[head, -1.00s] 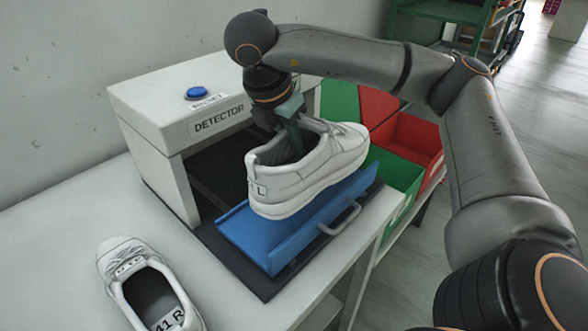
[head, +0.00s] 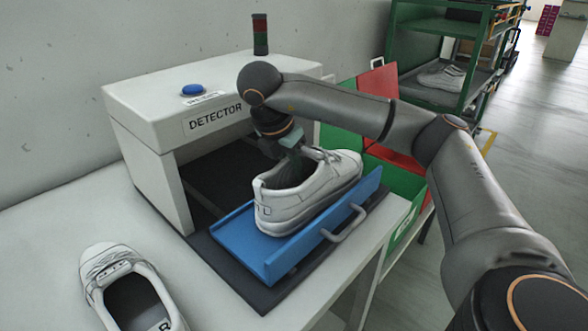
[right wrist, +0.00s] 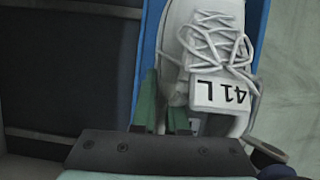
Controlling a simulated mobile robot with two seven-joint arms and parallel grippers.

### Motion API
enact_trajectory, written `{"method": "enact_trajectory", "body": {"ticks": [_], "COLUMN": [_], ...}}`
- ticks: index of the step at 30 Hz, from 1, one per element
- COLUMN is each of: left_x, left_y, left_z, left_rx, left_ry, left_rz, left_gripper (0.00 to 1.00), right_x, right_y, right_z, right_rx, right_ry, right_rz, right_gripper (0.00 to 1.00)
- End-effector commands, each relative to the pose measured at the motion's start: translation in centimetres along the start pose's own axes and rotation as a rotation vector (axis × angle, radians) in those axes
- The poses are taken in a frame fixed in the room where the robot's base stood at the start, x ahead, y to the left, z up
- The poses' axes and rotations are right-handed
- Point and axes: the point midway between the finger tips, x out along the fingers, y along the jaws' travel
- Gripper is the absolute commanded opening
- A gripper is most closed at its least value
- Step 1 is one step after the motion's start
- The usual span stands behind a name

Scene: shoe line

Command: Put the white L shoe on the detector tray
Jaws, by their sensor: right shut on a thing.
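The white L shoe (head: 308,192) is over the blue detector tray (head: 250,246), upright, with its toe to the upper right. It looks to be on or just above the tray; contact of the sole is hard to tell. My right gripper (head: 290,160) is shut on the shoe at its opening; the fingertips are partly hidden inside. My left gripper is not in view.
The white detector box (head: 200,110) with a blue button (head: 193,90) stands behind the tray. Another white shoe (head: 130,295) lies on the table at the lower left. Green (head: 408,184) and red (head: 378,80) bins stand at the right, with a green shelf (head: 425,50) beyond.

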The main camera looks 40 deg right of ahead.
Motion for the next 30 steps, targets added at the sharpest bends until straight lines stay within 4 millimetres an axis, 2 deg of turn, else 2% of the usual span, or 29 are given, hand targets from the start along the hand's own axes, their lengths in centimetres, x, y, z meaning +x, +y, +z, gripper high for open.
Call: {"method": "enact_trajectory", "body": {"ticks": [2,3,10,20,23,30], "left_x": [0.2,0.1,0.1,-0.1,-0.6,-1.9], "left_y": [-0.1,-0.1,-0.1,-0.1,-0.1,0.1], "left_z": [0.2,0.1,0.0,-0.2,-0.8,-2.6], "left_rx": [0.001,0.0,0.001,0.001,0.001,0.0], "left_ry": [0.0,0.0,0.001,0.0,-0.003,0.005], "left_rz": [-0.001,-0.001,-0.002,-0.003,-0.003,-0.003], "left_gripper": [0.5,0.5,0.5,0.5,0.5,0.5], "right_x": [0.2,0.1,0.1,-0.5,-2.0,-7.3], "right_y": [0.0,0.0,0.0,0.0,0.1,0.1], "right_z": [-0.1,-0.1,-0.1,0.1,0.2,0.3], "right_rx": [0.0,0.0,0.0,0.0,-0.002,-0.001], "right_ry": [0.0,0.0,0.0,0.0,-0.001,-0.003], "right_rz": [0.001,0.0,0.0,0.001,0.004,0.005], "right_gripper": [0.0,0.16,0.41,0.41,0.41,0.41]}}
